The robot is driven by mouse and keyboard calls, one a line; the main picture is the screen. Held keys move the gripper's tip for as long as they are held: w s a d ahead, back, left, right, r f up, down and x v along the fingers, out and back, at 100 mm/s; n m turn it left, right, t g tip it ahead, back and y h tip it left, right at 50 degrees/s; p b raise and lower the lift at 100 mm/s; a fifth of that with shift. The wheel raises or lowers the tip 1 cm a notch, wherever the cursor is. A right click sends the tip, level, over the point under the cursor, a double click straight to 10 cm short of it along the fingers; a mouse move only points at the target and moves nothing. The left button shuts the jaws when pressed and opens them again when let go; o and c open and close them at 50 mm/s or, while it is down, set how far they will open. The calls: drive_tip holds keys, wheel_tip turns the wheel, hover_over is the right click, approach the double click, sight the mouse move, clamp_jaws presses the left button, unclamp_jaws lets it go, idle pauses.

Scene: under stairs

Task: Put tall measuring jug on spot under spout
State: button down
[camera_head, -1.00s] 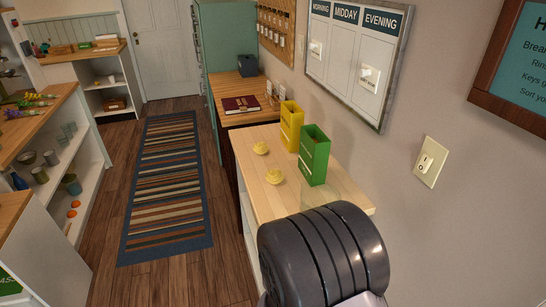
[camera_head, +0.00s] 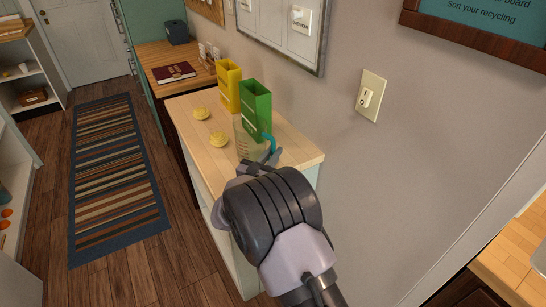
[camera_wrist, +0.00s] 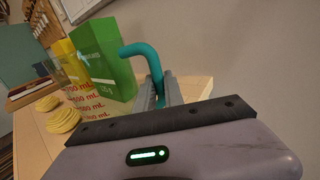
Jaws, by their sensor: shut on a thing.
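The tall measuring jug (camera_head: 246,143) is clear, with a teal handle, and is at the light wooden counter beside the green box. Whether its base touches the counter is hard to tell. In the wrist view its clear wall (camera_wrist: 92,103) shows red mL marks, and its teal handle (camera_wrist: 141,48) curves over to the fingers. My gripper (camera_head: 268,157) is shut on the handle; its fingers also show in the wrist view (camera_wrist: 162,92). My own arm hides part of the counter's near end. No spout or marked spot is in view.
The light wooden counter (camera_head: 187,122) holds two yellow rounded pieces (camera_head: 219,139), a yellow box (camera_head: 228,85) and a green box (camera_head: 256,110). A wall with a switch (camera_head: 370,95) stands close on the right. Another wooden counter (camera_head: 520,262) is at lower right. The floor by the striped rug (camera_head: 115,180) is clear.

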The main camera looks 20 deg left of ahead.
drive_tip(key=shift+r, duration=0.15)
drive_tip(key=shift+f, duration=0.2)
drive_tip(key=c, duration=1.4)
unclamp_jaws()
drive_tip(key=shift+c, duration=0.2)
